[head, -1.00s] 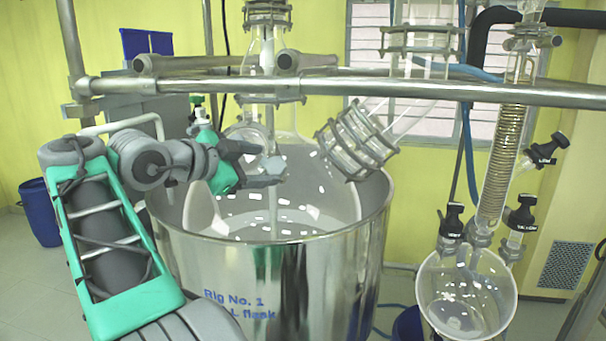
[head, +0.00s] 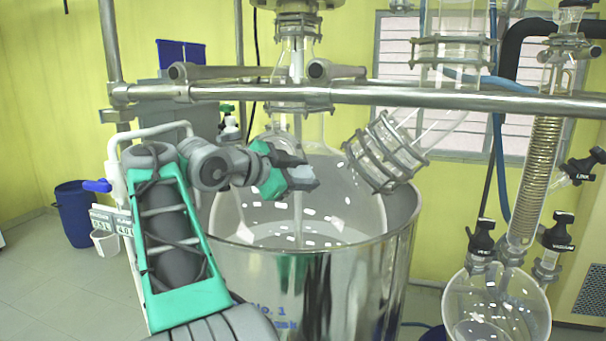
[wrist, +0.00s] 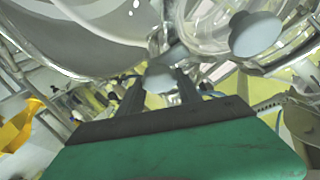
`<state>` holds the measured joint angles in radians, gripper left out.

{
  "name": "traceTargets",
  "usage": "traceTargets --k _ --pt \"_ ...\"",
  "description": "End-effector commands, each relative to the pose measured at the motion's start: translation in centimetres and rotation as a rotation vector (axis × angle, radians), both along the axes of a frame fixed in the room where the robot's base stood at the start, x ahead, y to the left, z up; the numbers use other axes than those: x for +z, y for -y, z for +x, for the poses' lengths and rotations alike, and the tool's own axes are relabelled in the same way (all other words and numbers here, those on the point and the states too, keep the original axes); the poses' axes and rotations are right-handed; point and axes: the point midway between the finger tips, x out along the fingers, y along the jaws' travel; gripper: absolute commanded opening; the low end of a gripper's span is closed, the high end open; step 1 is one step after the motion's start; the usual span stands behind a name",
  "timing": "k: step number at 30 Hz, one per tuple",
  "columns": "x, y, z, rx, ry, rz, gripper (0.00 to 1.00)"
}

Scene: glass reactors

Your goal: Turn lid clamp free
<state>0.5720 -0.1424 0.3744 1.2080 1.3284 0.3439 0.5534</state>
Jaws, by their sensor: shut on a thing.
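My gripper (head: 306,173), green with dark fingers, is over the steel vessel's rim, in front of the large round glass flask (head: 340,215). It is shut on a light grey knob, seen between its fingertips in the wrist view (wrist: 158,80). I take this knob to be the lid clamp's; a metal clamp ring round the glass shows just beyond. A second pale knob (wrist: 255,34) is to the right, apart from the fingers. The clamp's body is mostly hidden behind my gripper in the head view. Whether the clamp is loose or tight cannot be told.
A horizontal steel rail (head: 420,95) runs across above my arm. A clamped, tilted glass neck (head: 385,152) is close to the right of my gripper. A glass receiver flask (head: 497,308) and coil condenser (head: 528,185) stand further right. A blue bin (head: 76,215) is left.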

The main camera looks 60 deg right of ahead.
Motion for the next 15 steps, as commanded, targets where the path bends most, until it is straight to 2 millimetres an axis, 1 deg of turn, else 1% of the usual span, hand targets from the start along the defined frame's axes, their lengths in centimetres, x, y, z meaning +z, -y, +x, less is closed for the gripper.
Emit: traceTargets --k 1,2,12,13,15 --pt "-0.04 -0.03 0.0 -0.001 0.0 0.001 0.33" --pt "-0.05 -0.04 0.0 0.0 0.0 0.001 0.3" --pt "-0.09 -0.08 0.09 0.001 0.0 0.002 0.03" --pt "-0.1 -0.09 0.1 0.001 0.0 0.002 0.01" --pt "-0.12 -0.1 0.1 0.002 -0.001 0.002 0.01"
